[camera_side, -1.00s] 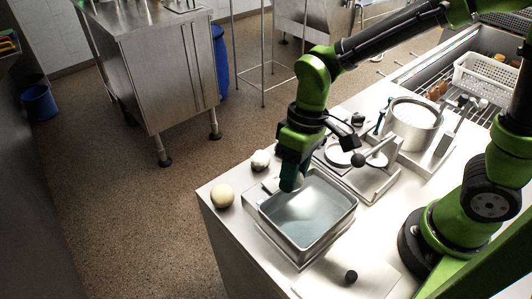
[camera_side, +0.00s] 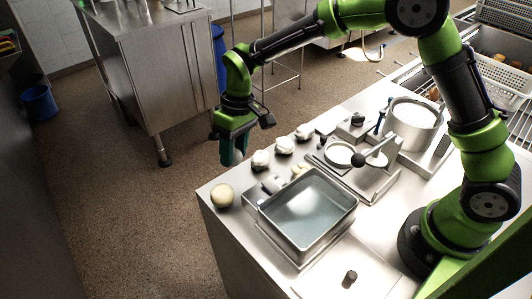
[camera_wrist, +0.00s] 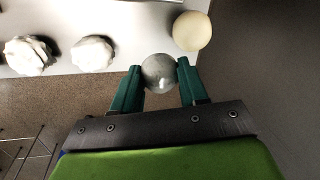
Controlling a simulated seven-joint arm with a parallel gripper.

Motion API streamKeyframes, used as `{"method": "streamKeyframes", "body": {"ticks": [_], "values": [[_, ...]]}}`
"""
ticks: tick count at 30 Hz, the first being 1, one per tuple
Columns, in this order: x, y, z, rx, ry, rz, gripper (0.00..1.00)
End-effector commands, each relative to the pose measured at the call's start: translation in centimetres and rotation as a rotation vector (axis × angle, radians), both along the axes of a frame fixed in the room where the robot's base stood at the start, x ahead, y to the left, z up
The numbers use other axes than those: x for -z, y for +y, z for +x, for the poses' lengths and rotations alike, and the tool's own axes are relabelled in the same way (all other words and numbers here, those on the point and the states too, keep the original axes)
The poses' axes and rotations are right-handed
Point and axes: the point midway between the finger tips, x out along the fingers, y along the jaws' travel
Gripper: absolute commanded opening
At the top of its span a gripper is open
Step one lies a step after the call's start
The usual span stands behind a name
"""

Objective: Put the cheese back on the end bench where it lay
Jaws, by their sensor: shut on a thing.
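My gripper (camera_side: 232,160) is raised beyond the far left edge of the steel bench, its teal fingers pointing down. In the wrist view my gripper (camera_wrist: 158,70) is shut on a round, glossy, pale grey thing (camera_wrist: 160,74). It may be the cheese, but I cannot tell for sure. The side view does not show it clearly. A pale yellow ball (camera_side: 222,196) rests at the left corner of the steel bench. It also shows in the wrist view (camera_wrist: 192,31), apart from the held thing. A second steel bench (camera_side: 165,75) stands across the floor at the back left.
The steel bench (camera_side: 222,224) carries a rectangular basin (camera_side: 348,215) of liquid, several white lumps (camera_side: 260,159), a press (camera_side: 372,160) and a pot (camera_side: 436,120). A white perforated basket (camera_side: 505,80) is at the right. Open floor lies between the benches.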

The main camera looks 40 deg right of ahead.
Motion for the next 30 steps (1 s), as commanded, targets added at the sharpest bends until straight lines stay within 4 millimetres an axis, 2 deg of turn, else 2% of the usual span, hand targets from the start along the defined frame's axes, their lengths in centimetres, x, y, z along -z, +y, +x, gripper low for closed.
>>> {"method": "streamKeyframes", "body": {"ticks": [6,15,30], "values": [[2.8,0.0,-0.1,-0.001,0.003,-0.001,0.09],[5.2,0.0,-0.1,0.0,0.001,0.0,0.09],[5.7,0.0,0.0,0.0,0.0,0.0,0.09]]}}
